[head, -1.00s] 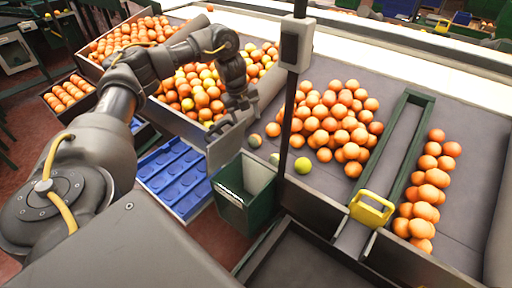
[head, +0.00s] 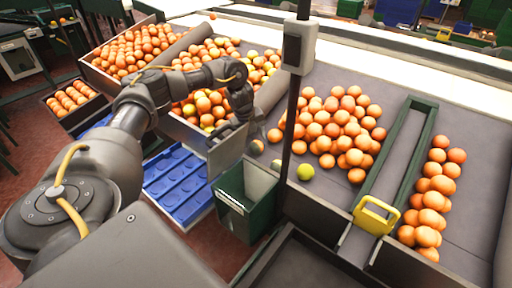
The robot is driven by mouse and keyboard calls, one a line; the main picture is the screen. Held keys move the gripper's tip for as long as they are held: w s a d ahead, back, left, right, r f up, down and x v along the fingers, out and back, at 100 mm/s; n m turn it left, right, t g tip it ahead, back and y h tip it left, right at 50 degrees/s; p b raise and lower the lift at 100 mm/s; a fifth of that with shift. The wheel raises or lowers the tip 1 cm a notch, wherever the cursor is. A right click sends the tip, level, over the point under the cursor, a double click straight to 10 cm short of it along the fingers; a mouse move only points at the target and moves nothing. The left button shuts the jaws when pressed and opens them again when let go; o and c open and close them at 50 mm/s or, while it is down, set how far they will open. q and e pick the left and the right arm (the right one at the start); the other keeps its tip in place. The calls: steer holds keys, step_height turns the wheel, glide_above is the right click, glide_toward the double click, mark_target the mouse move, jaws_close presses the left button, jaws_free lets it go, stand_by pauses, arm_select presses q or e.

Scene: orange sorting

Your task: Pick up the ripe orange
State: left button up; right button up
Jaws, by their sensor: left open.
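Many orange fruits lie on the grey sorting table. One loose pile (head: 335,125) is in the middle, another mixed orange and yellow pile (head: 205,103) lies behind my left arm, and a column of oranges (head: 432,200) is at the right. My left gripper (head: 236,128) hangs low at the front edge of the left-hand pile, pointing down. It is open; its fingers are partly hidden. My right gripper is out of view.
A green bin (head: 245,200) stands below the table's front edge, beside a blue tray (head: 176,182). A dark post (head: 290,115) with a grey box rises in front. A green-framed channel with a yellow handle (head: 376,215) divides the right side.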

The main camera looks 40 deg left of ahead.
mark_target(255, 142)
arm_select(q)
steer(key=x, duration=0.4)
steer(key=shift+w+a+f, duration=0.1)
steer(key=shift+w+f, duration=0.1)
steer(key=shift+c, duration=0.3)
steer(key=c, duration=0.7)
steer(key=shift+c, duration=0.2)
steer(key=shift+r, duration=0.15)
